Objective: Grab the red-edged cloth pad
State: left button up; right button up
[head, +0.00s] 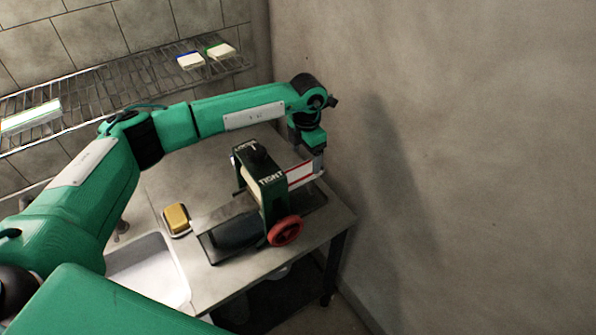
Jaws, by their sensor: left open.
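The white cloth pad with red edges (299,174) is at the right of the counter, beside the green-and-black frame device (268,190). Part of it is hidden by the device and by my gripper. My left gripper (317,167) reaches down from above at the pad's right end. It is open, and its fingers are small and dark here, so I cannot tell whether they touch the pad or lie around it. My right gripper does not show.
The device has lettering on top and a red wheel (286,231). A yellow sponge-like block (176,218) and a sink (150,270) are left on the counter (225,278). A wire rack (135,82) holds pale pads. A bare wall (460,130) stands close on the right.

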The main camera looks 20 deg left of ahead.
aim_at(303, 171)
pick_arm(q)
jog(key=shift+s+f+p, duration=0.1)
jog(key=shift+f+p, duration=0.2)
jog(key=shift+p, duration=0.1)
jog(key=f+p, duration=0.1)
jog(key=f, duration=0.1)
jog(key=f+p, duration=0.1)
jog(key=f, duration=0.1)
jog(key=shift+a+p, duration=0.35)
jog(key=shift+f, duration=0.4)
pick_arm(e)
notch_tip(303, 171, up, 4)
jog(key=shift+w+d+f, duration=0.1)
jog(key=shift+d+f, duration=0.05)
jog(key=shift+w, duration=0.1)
pick_arm(q)
jog(key=c, duration=1.1)
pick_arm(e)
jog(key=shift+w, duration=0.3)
